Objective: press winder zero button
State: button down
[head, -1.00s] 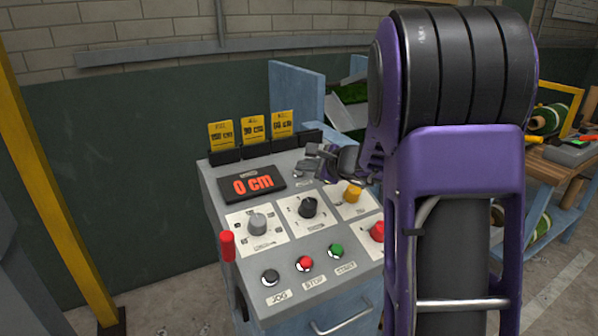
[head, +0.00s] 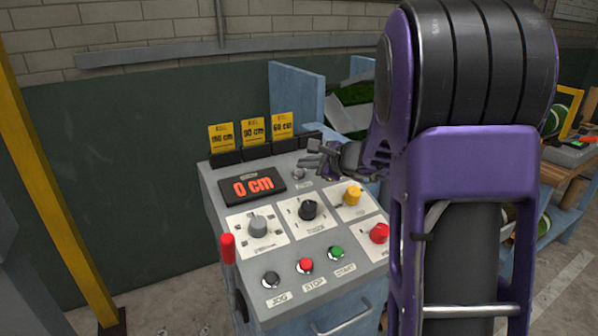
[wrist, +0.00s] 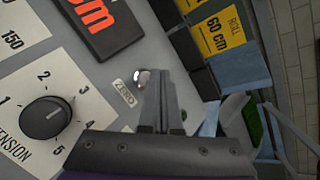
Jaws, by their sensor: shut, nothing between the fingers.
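The grey control panel (head: 275,214) has a small silver zero button (head: 298,174) to the right of the display (head: 252,185), which reads 0 cm. In the wrist view the zero button (wrist: 145,77) shows beside its ZERO label (wrist: 123,92). My gripper (head: 311,158) is shut and empty, just behind and to the right of the button in the head view. In the wrist view my gripper (wrist: 161,75) has its fingertips right next to the button and partly covers it. I cannot tell how high they are above the panel.
A red-tipped lever (head: 228,248) rises at the left.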

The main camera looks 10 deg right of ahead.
jog(key=shift+r, duration=0.1)
jog(key=r+p, duration=0.1)
jog(key=s+r, duration=0.1)
jog(key=r, duration=0.1)
jog(key=r+p, duration=0.1)
jog(key=shift+s+d+r+p, duration=0.2)
jog(key=shift+s+r+p, duration=0.05)
jog(key=shift+s+p, duration=0.1)
dwell(0.5)
